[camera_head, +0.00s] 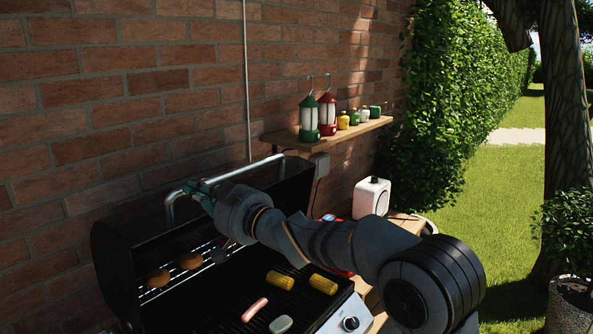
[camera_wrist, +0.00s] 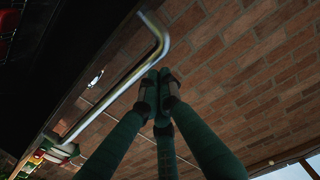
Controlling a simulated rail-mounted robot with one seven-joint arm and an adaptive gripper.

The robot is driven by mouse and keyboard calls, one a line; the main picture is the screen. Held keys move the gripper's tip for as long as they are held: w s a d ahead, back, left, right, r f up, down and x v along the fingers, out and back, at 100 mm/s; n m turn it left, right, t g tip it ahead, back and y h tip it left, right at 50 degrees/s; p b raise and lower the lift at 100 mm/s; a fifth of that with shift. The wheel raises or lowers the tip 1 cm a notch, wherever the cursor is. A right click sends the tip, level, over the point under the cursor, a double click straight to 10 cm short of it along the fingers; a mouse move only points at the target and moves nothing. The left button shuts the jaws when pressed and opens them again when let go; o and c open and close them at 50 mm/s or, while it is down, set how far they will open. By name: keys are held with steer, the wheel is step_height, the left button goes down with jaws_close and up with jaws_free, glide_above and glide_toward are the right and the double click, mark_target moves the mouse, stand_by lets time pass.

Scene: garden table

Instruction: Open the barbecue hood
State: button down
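The barbecue hood (camera_head: 140,238) is black and stands raised and tilted back toward the brick wall, with the grill beneath it uncovered. Its silver bar handle (camera_head: 245,169) runs along the top of the hood. My gripper (camera_head: 197,188) is at the left part of the handle, with my arm reaching across the grill from the right. In the wrist view the green fingers (camera_wrist: 158,84) come together at their tips. The handle (camera_wrist: 107,103) passes to the left of them there, and nothing shows between the tips.
Corn cobs (camera_head: 323,284), a sausage (camera_head: 255,310) and patties (camera_head: 158,278) lie on the grill racks. A wall shelf (camera_head: 345,134) with lanterns and small pots is behind, right of the hood. A white box (camera_head: 371,197) stands on the side table. The brick wall is close behind the hood.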

steer(key=shift+s+d+f, duration=0.2)
steer(key=shift+d+f, duration=0.1)
steer(key=shift+f, duration=0.05)
stand_by(0.3)
